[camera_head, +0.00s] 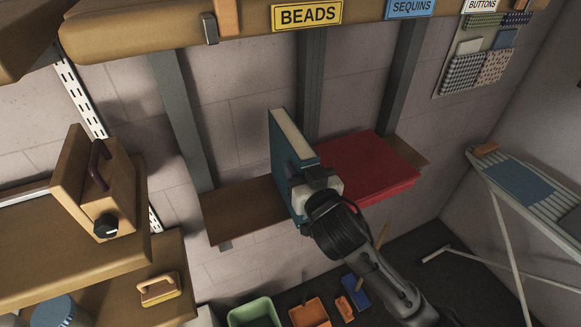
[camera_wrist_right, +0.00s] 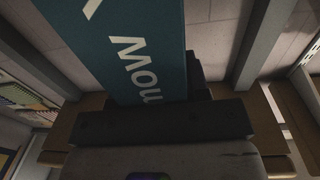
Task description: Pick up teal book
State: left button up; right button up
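The teal book (camera_head: 283,165) stands upright on a brown wall shelf (camera_head: 240,207), its pale page edges at the top. My right gripper (camera_head: 308,187) is at its near edge, with the fingers on either side of it, and looks shut on it. In the right wrist view the book (camera_wrist_right: 125,45), with white lettering, rises between the dark fingers (camera_wrist_right: 175,105). Whether its base touches the shelf is hard to tell. My left gripper is in neither view.
A red flat item (camera_head: 370,170) lies on the shelf right of the book. Above is a wooden shelf with a BEADS label (camera_head: 307,15). Wooden shelves with a box (camera_head: 105,185) stand at left. Bins (camera_head: 253,313) sit below. An ironing board (camera_head: 525,185) is at right.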

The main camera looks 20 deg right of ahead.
grip_shut()
dwell(0.3)
